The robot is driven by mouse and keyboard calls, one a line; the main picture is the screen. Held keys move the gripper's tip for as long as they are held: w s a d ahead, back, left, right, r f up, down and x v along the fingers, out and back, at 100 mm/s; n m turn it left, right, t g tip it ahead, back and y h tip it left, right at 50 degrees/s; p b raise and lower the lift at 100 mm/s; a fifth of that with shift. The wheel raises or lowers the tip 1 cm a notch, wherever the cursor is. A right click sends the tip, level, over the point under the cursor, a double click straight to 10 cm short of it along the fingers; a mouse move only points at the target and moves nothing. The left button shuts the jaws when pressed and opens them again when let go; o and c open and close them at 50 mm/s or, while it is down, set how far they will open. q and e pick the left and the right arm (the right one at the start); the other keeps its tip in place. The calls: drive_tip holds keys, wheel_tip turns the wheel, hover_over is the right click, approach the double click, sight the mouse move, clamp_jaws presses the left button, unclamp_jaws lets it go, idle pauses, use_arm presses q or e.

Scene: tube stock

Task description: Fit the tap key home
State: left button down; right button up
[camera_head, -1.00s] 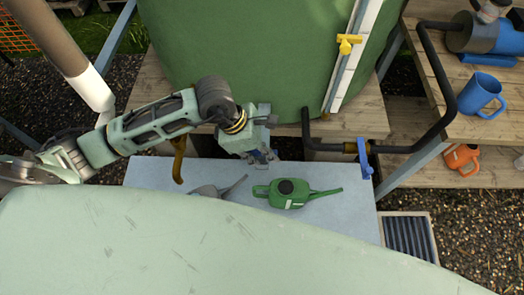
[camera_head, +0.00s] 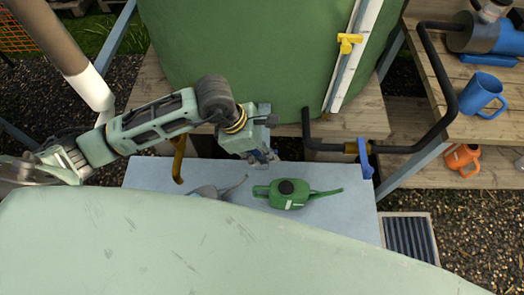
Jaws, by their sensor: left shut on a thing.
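My left gripper (camera_head: 265,157) points down over the far edge of the pale blue-grey bench (camera_head: 345,212). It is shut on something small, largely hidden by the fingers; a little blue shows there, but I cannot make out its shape. A blue tap lever (camera_head: 365,158) stands at a brass fitting (camera_head: 352,147) on the black pipe, to the right of the gripper and apart from it. A yellow tap-like piece (camera_head: 348,43) sits on the white strip up the green tank. My right gripper is not in view.
The green tank (camera_head: 240,60) rises behind. A blue mug (camera_head: 482,95) and an orange mug (camera_head: 461,160) are at right. The bench's right end is clear.

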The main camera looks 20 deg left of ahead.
use_arm(q)
drive_tip(key=shift+s+f+b, duration=0.25)
drive_tip(key=shift+f+b, duration=0.05)
drive_tip(key=shift+f, duration=0.05)
idle(1.1)
drive_tip(key=c, duration=1.6)
unclamp_jaws()
drive_tip(key=shift+w, duration=0.15)
drive_tip(key=shift+r, duration=0.1)
drive_tip(key=shift+a, duration=0.1)
drive_tip(key=shift+r, duration=0.35)
drive_tip(key=v, duration=1.1)
drive_tip(key=shift+a+r, duration=0.15)
drive_tip(key=shift+a, duration=0.05)
